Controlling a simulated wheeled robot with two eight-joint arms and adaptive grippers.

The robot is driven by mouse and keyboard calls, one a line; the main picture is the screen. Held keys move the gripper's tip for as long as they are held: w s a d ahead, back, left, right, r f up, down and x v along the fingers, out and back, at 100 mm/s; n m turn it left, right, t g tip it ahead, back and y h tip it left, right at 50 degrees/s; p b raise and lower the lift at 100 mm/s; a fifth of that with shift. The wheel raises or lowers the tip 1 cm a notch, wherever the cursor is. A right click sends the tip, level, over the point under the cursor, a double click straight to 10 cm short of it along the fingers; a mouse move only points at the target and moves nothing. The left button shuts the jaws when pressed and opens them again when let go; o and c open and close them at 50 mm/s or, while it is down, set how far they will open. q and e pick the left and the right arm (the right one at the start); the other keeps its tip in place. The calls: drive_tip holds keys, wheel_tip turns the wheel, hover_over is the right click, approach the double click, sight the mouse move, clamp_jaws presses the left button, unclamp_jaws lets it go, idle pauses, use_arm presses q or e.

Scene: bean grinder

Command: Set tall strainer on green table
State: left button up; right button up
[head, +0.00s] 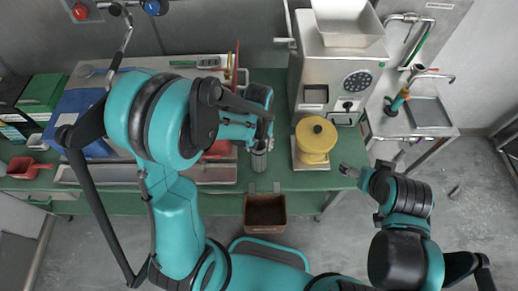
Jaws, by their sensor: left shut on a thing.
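The tall strainer (259,162) looks like a narrow metallic cylinder, upright below my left gripper (262,139). My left gripper is shut on it, and the gripper and arm hide its upper part. The strainer is over the green table (282,182), near its front edge and left of the grinder. I cannot tell whether its bottom touches the table. My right gripper (352,171) is at the table's front right corner, apart from the strainer. Its fingers are too small to tell open from shut.
A steel grinder (338,62) stands at the back right with a yellow-lidded container (315,138) in front. A brown bin (265,214) hangs at the front edge. Trays and a red scoop (27,167) lie left. A sink (430,112) is at right.

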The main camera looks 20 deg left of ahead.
sight(259, 149)
use_arm(q)
wheel_tip(259, 149, down, 3)
drive_tip(key=shift+r, duration=0.1)
drive_tip(key=shift+f+b, duration=0.2)
drive_tip(key=shift+b, duration=0.25)
drive_tip(key=o, duration=1.6)
drive_tip(key=shift+r, duration=0.1)
